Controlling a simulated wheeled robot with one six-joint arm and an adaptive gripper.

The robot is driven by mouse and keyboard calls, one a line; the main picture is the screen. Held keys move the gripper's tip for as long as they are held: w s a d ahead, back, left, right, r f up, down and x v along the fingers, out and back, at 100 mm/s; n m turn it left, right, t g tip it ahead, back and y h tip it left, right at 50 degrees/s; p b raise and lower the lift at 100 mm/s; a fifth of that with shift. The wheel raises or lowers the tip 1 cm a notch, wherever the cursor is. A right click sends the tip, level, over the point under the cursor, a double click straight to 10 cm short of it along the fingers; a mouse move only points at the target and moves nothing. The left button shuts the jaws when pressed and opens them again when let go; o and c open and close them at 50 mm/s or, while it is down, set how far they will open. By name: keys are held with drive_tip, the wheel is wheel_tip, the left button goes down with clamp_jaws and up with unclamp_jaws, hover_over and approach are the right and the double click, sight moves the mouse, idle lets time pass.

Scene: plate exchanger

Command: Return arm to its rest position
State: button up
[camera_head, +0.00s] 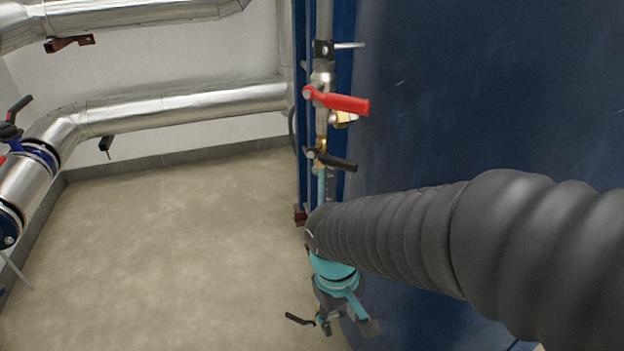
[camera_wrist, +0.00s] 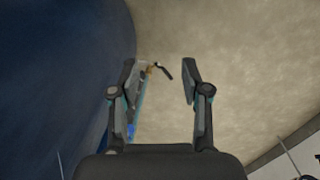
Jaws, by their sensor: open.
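My gripper (camera_wrist: 159,80) is open and empty in the wrist view, its two fingers spread apart and pointing down at the floor. In the head view it (camera_head: 347,322) hangs below my teal wrist, beside the blue tank. My arm, in a dark ribbed sleeve, reaches in from the right edge and hides part of the tank and the pipe. A low valve with a black lever (camera_head: 299,319) is just left of the gripper. Its lever (camera_wrist: 164,69) also shows between the fingertips in the wrist view; I cannot tell the distance between them.
The large blue tank (camera_head: 480,90) fills the right side. A vertical pipe carries a red lever (camera_head: 343,102) and a black lever (camera_head: 337,161) above my wrist. Silver insulated pipes (camera_head: 185,105) run along the wall. The concrete floor (camera_head: 170,250) at left is clear.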

drive_tip(key=s+d+r+m+t+p, duration=0.1)
drive_tip(key=d+r+m+t, duration=0.2)
drive_tip(key=d+r, duration=0.2)
drive_tip(key=s+d+r+m+t+y+p, duration=0.1)
drive_tip(key=d+r, duration=0.4)
drive_tip(key=r, duration=0.6)
drive_tip(key=shift+s+d+r+m+t+p, duration=0.3)
drive_tip(key=shift+s+m+t+p, duration=0.3)
drive_tip(key=shift+m+t, duration=0.3)
